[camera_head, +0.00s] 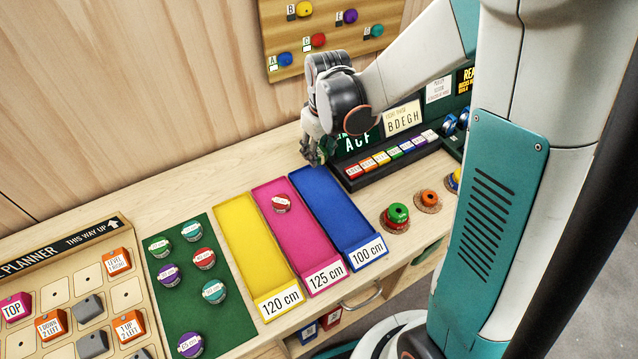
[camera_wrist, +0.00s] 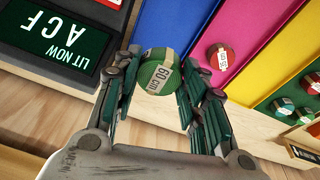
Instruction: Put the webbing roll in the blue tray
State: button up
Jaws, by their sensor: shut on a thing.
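My gripper (camera_head: 314,152) is over the far end of the blue tray (camera_head: 330,210), which has a 100 cm label. In the wrist view, my gripper (camera_wrist: 158,84) is shut on a green webbing roll (camera_wrist: 155,68) with a pale 60 cm band. The roll sits between both fingertips, and the blue tray (camera_wrist: 190,35) shows behind it. In the head view the held roll is mostly hidden by the fingers. How high it is above the tray cannot be told. No roll shows on the visible part of the blue tray.
The magenta tray (camera_head: 309,247) beside it holds a red roll (camera_head: 281,203). The yellow tray (camera_head: 249,250) is bare. Several rolls stand on a green mat (camera_head: 177,271). A dark panel with coloured buttons (camera_head: 382,158) borders the blue tray. Stacked discs (camera_head: 397,213) stand right.

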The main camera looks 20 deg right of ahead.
aim_at(318, 188)
notch_tip(318, 188, down, 13)
jog(key=b, duration=0.3)
jog(key=shift+f+b, duration=0.15)
jog(key=shift+b, duration=0.25)
jog(key=o, duration=1.2)
jog(key=shift+c, duration=0.2)
